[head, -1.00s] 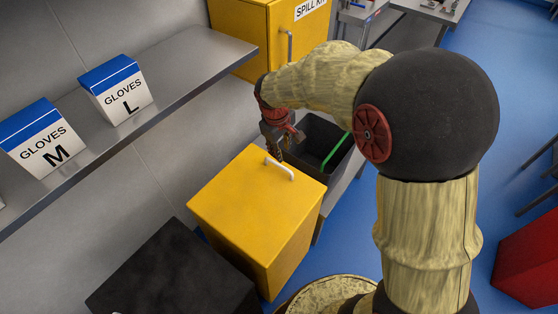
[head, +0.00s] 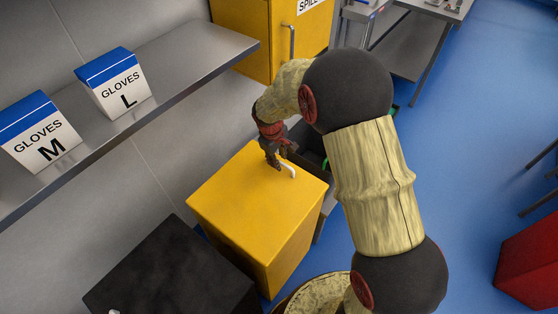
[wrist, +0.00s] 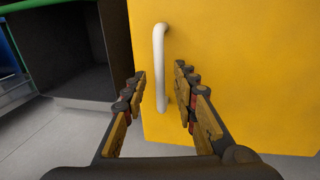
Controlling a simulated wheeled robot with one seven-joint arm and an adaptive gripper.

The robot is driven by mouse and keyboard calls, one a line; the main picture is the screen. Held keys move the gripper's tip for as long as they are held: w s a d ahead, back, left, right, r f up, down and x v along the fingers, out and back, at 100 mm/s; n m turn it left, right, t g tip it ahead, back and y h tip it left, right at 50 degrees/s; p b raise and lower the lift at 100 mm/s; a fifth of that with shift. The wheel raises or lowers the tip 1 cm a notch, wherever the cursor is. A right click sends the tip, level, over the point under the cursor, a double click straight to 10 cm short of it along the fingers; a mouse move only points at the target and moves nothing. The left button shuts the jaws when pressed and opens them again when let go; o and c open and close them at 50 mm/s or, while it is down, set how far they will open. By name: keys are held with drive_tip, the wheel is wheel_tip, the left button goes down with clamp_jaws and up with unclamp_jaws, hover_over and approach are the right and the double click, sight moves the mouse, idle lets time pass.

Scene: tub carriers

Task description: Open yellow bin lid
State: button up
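The yellow bin (head: 250,215) stands in the middle of the head view with its flat lid down. A white bar handle (head: 281,166) sits near the lid's far edge; it also shows in the wrist view (wrist: 159,65). My gripper (head: 278,160) is at the handle. In the wrist view my gripper (wrist: 159,85) is open, one finger on each side of the handle's line, with a gap on both sides. I cannot tell how far above the lid the fingertips are.
A black bin (head: 170,275) stands in front of the yellow one. A dark tub (head: 308,138) is behind it, partly hidden by my arm. A steel shelf (head: 160,95) with glove boxes (head: 113,85) is at the left. A yellow cabinet (head: 255,35) stands at the back.

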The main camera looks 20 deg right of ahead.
drive_tip(key=shift+c, duration=1.2)
drive_tip(key=c, duration=0.4)
clamp_jaws()
